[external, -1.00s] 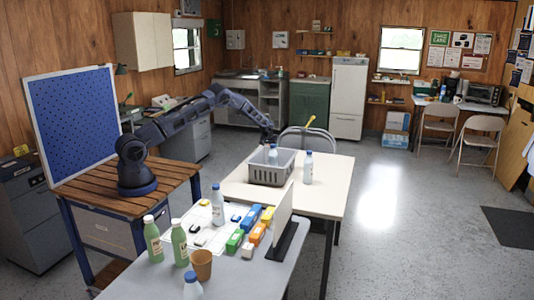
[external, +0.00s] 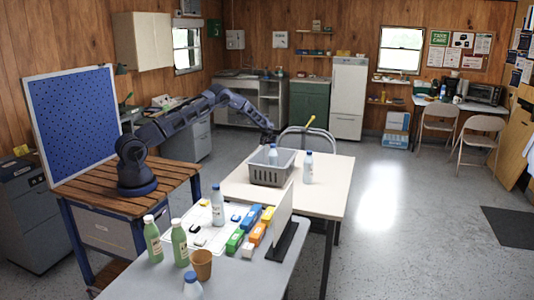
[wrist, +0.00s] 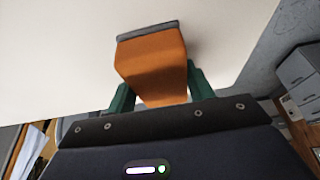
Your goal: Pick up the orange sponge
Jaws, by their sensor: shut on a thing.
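The orange sponge (wrist: 152,67), a block with a dark grey layer at its far end, sits between the two green fingers of my gripper (wrist: 156,88) in the wrist view. The fingers are shut on its sides. In the external view my gripper (external: 269,138) is above the far white table, near the back of the grey basket. The sponge is too small or hidden to make out there.
The grey basket (external: 270,175) on the white table (external: 318,196) holds a blue-capped bottle (external: 273,154). Another bottle (external: 308,168) stands right of it. A chair (external: 305,138) is behind. The near table (external: 235,277) carries bottles, a brown cup (external: 202,264) and coloured blocks.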

